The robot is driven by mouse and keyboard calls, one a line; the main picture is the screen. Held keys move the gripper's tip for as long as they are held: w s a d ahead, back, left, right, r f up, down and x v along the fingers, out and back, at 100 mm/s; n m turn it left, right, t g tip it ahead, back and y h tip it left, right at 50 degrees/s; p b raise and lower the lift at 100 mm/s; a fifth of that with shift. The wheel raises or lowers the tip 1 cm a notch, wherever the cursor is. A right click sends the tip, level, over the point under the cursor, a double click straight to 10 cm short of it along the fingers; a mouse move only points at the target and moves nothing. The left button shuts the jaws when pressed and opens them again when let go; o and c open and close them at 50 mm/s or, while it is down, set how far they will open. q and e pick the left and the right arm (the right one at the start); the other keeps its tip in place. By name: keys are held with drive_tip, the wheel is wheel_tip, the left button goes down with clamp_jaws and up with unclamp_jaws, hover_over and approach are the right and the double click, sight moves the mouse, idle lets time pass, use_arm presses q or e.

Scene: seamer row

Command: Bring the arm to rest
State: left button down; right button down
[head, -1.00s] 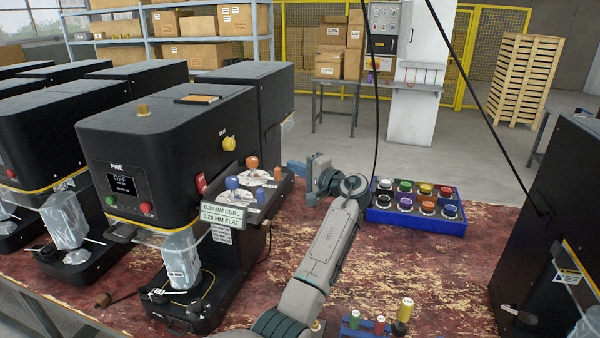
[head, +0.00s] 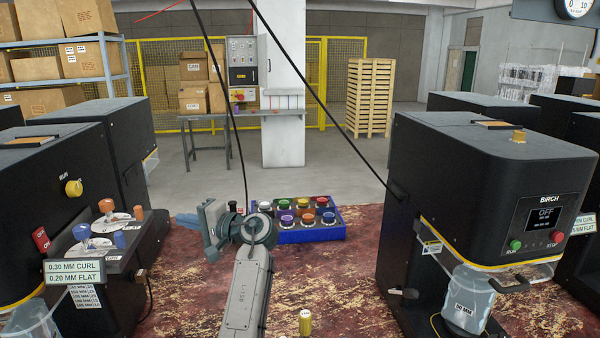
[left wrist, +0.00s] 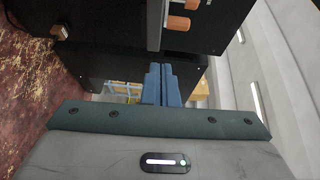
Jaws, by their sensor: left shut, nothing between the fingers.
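My left arm reaches forward over the red, worn tabletop (head: 190,290) in the head view. Its gripper (head: 207,230) points to the left, a little above the table. In the left wrist view the two blue fingers (left wrist: 160,85) lie side by side, shut with nothing between them. Black machine housings stand beyond the fingers there. My right gripper does not show in either view.
A blue tray (head: 312,236) of coloured round pieces sits just right of my gripper. Black seamer machines stand at left (head: 60,180) and right (head: 480,190). A yellow-topped cylinder (head: 305,323) stands at the front. Dark cables hang near the arm.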

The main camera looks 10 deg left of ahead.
use_arm(q)
drive_tip(key=s+a+f+h, duration=0.1)
drive_tip(key=s+f+h, duration=0.1)
drive_tip(key=s+f, duration=0.5)
drive_tip(key=s+a+f+n+h, duration=0.1)
drive_tip(key=s+f+h, duration=0.25)
drive_tip(key=f, duration=0.65)
drive_tip(key=s+a+f+h, duration=0.2)
drive_tip(key=s+f, duration=0.4)
drive_tip(key=f, duration=0.3)
drive_tip(key=s+d+f+h, duration=0.3)
drive_tip(key=s, duration=0.6)
drive_tip(key=s+d+f+h, duration=0.2)
drive_tip(key=s+d+h, duration=0.15)
drive_tip(key=s, duration=0.55)
drive_tip(key=s+d+f+h, duration=0.2)
drive_tip(key=s+d+f, duration=0.15)
drive_tip(key=s, duration=0.55)
wheel_tip(320, 180, down, 28)
drive_tip(key=a+g, duration=0.2)
drive_tip(key=a, duration=0.1)
drive_tip(key=s+a+f+n, duration=0.1)
drive_tip(key=s+f, duration=1.7)
drive_tip(key=f, duration=0.1)
drive_tip(key=shift+s+f+g, duration=0.25)
drive_tip(key=shift+f+g, duration=0.15)
